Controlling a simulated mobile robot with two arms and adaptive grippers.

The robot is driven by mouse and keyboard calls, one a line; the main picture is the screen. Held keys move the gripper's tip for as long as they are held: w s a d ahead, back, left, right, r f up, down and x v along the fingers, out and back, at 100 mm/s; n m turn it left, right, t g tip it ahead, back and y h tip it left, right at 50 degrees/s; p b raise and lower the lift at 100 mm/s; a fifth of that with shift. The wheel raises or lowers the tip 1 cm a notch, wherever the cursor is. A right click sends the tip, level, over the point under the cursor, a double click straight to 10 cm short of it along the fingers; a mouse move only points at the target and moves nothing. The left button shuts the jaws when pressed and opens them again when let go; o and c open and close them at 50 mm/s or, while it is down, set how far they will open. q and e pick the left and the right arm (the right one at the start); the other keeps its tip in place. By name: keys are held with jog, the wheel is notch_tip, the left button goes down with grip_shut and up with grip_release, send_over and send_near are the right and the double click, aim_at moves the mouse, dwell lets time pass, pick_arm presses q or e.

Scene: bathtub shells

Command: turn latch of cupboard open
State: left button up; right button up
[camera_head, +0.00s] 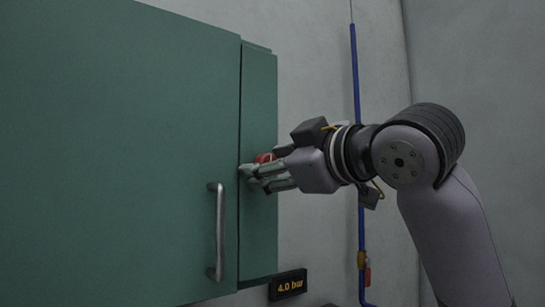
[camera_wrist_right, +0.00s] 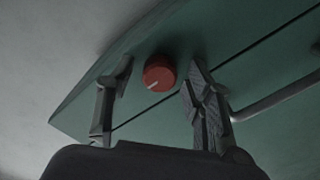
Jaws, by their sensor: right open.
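The green cupboard (camera_head: 110,150) fills the left of the head view, with its door shut against a narrow side strip (camera_head: 259,110). The latch is a round red knob (camera_head: 264,158) with a white line on its face, partly hidden by my gripper in the head view. In the right wrist view the knob (camera_wrist_right: 158,73) shows fully on the green panel. My right gripper (camera_head: 252,173) is at the panel near the knob; in the right wrist view its two fingers (camera_wrist_right: 152,88) stand apart with the knob in the gap between them. Whether they touch it I cannot tell. My left gripper is not in view.
A metal bar handle (camera_head: 217,232) stands upright on the door, below and left of the knob. A display reading 4.0 bar (camera_head: 288,285) is below the cupboard's right edge. A blue pipe (camera_head: 357,90) runs down the grey wall behind my right arm.

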jog(key=shift+c, duration=0.6)
grip_shut()
